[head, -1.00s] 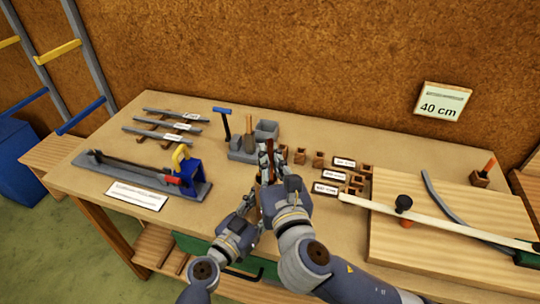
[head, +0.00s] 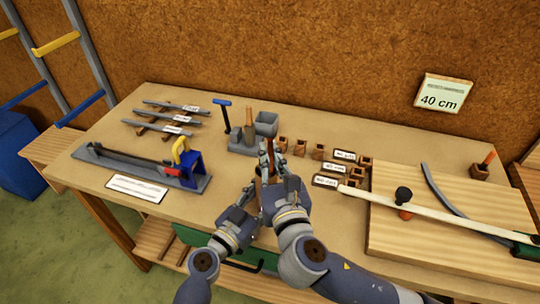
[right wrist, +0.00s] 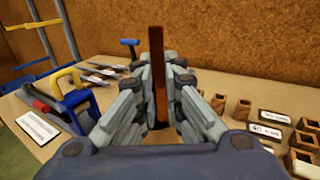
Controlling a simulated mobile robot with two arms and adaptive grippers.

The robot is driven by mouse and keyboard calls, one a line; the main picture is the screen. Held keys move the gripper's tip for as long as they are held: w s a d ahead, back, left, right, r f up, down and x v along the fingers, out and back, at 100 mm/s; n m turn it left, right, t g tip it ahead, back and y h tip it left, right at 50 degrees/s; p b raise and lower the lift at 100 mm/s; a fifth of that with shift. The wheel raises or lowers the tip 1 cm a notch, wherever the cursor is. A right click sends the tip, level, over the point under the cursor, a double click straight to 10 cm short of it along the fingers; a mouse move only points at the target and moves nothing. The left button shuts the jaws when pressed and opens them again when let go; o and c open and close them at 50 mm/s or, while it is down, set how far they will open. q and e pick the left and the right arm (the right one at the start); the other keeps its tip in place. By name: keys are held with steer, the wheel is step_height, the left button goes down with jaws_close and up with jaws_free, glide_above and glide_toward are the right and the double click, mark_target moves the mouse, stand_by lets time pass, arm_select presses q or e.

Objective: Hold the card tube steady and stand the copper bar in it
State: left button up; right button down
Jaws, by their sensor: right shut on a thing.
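My right gripper (head: 270,160) is shut on the copper bar (right wrist: 158,75), a dark reddish-brown bar. In the right wrist view the bar stands upright between the two fingers and its top rises above them. In the head view it is a thin brown strip (head: 270,147) among the fingers. My left gripper (head: 246,196) is just below and to the left of the right one, close to it. A small tan-brown strip (head: 258,188) between the grippers looks like the card tube. Its mouth and the bar's lower end are hidden, and the left finger gap is not clear.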

steer(key=c, duration=1.6)
jaws_free()
steer(key=shift+c, duration=0.2)
steer(key=v, duration=1.2)
arm_select(q)
steer(key=o, duration=1.1)
